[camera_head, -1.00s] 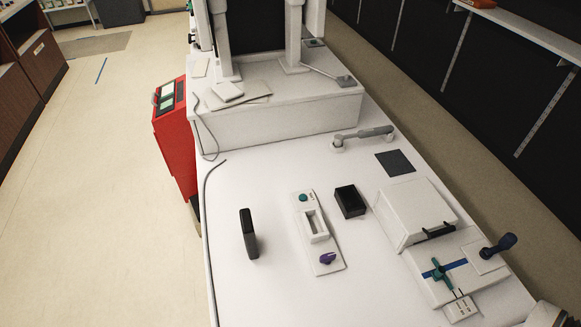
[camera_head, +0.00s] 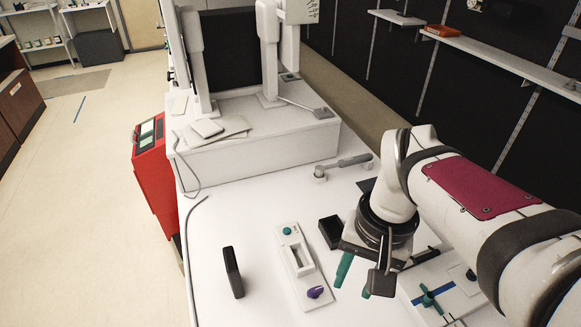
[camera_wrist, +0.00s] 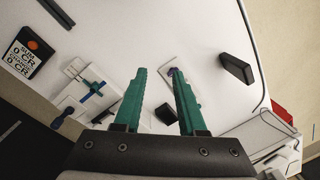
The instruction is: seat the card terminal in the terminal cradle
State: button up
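I take the black upright slab (camera_head: 232,272) left of centre on the white counter to be the card terminal. It also shows in the wrist view (camera_wrist: 237,68), right of the fingers. I take the white slotted base (camera_head: 299,263), with a teal button and purple knob, to be the terminal cradle. Its slot looks empty. In the wrist view my right finger partly hides it. My gripper (camera_head: 356,288) hangs above the counter, right of the base and apart from both. Its teal fingers (camera_wrist: 158,80) are open with nothing held between them.
A small black box (camera_head: 330,232) stands right of the slotted base. A white fixture with a blue stripe and teal handle (camera_head: 430,299) lies right, partly behind my arm. A grey-handled tool (camera_head: 343,166) lies farther back. A cable (camera_head: 187,240) runs along the left edge.

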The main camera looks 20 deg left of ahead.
jog(key=w+a+f+n, duration=0.2)
jog(key=w+a+n, duration=0.15)
jog(key=a, duration=0.65)
jog(key=n, duration=0.5)
send_over(230, 258)
jog(key=shift+m+t+h, duration=0.25)
jog(key=shift+t+h, duration=0.05)
jog(key=shift+h, duration=0.1)
notch_tip(230, 258, down, 5)
jog(key=shift+f, duration=0.2)
jog(key=shift+a+f, duration=0.1)
jog(key=shift+f, duration=0.25)
notch_tip(230, 258, down, 7)
jog(key=shift+f, duration=0.1)
grip_shut()
jog(key=shift+r, duration=2.05)
